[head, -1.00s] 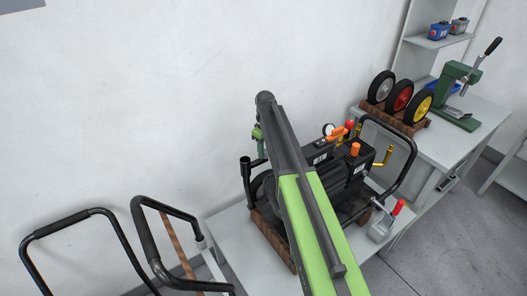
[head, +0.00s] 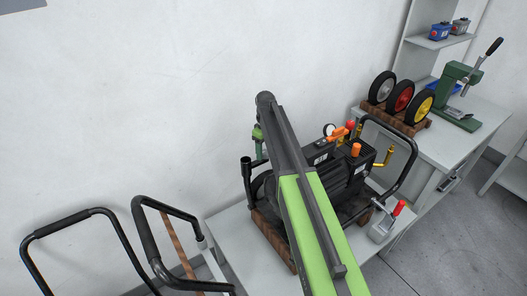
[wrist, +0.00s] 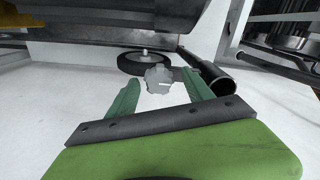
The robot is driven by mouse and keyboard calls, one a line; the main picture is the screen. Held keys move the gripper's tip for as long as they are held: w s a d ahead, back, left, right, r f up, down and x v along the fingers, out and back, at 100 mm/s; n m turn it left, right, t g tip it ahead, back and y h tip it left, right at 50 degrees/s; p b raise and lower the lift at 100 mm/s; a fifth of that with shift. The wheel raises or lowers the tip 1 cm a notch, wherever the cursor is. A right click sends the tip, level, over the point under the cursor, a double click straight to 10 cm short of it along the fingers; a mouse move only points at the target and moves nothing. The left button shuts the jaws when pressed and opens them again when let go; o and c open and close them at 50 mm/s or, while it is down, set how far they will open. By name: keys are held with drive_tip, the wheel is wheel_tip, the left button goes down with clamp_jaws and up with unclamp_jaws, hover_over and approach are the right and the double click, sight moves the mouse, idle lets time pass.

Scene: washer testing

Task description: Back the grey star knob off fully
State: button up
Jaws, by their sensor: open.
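The grey star knob (wrist: 158,80) shows in the wrist view, between the tips of my gripper's two green fingers. My gripper (wrist: 162,86) is open, with one finger to the left of the knob and one to the right. I cannot tell whether either finger touches the knob. A black wheel (wrist: 128,64) with a light metal stub on its hub lies just behind the knob.
A black tube (wrist: 216,79) runs close by the right finger. In the head view, a black compressor (head: 345,180) with a tubular handle stands on a light table (head: 222,222). Bent black handles (head: 150,235) stand at the left. Three wheels (head: 400,97) stand on the bench behind.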

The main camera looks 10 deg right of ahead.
sight(265, 153)
drive_tip(key=shift+r, duration=0.15)
wheel_tip(265, 153, up, 17)
drive_tip(key=p, duration=1.7)
drive_tip(key=s+f+m+b, duration=0.4)
drive_tip(key=s+f+b, duration=0.4)
drive_tip(key=s, duration=0.5)
drive_tip(key=s+f+m+b, duration=0.4)
drive_tip(key=s+f+b, duration=0.4)
drive_tip(key=s, duration=0.6)
drive_tip(key=shift+s+a, duration=0.2)
drive_tip(key=shift+a, duration=0.25)
drive_tip(key=shift+f, duration=0.1)
